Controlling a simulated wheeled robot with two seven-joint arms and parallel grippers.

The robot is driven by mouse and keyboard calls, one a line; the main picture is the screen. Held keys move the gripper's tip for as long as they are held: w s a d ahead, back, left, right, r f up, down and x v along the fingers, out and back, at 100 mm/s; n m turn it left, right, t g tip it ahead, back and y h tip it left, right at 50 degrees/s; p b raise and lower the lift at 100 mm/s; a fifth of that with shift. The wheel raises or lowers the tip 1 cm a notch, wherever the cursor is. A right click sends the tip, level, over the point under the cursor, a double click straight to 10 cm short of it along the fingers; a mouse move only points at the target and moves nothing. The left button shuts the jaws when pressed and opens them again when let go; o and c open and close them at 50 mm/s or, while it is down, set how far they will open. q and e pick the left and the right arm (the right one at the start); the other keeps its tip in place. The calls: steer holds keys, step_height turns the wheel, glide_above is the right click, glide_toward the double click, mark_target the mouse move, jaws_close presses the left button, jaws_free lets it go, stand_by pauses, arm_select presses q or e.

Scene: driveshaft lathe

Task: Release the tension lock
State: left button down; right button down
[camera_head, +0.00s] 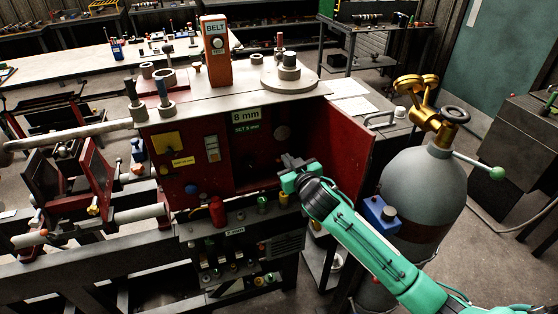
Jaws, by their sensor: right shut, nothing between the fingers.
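A red lathe headstock (170,155) stands in the middle with its red door (343,140) swung open on the right. Inside is a dark compartment with a grey round part (281,132). I cannot tell which part is the tension lock. My right gripper (288,160) is at the front of the open compartment, shut and empty. Its arm comes in from the lower right and hides part of the compartment's lower right. I cannot tell whether the fingertips touch anything. My left gripper is not in view.
An orange BELT box (215,50) and a round flanged part (290,75) stand on the headstock top. A grey gas cylinder (425,185) with brass valve stands close right of my arm. Small coloured bottles (217,211) line the shelf below the compartment.

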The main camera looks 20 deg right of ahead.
mark_target(271, 138)
steer(key=shift+r, duration=0.15)
steer(key=w, duration=0.3)
steer(key=w+p, duration=0.1)
steer(key=w, duration=0.2)
steer(key=w+a+f+p, duration=0.1)
steer(key=w, duration=0.3)
steer(key=f, duration=0.1)
steer(key=s+f+p, duration=0.1)
steer(key=shift+s+d+f, duration=0.1)
steer(key=shift+d+f, duration=0.15)
steer(key=shift+f, duration=0.1)
steer(key=shift+s+d+f, duration=0.15)
steer(key=shift+s+f, duration=0.2)
steer(key=shift+f, duration=0.25)
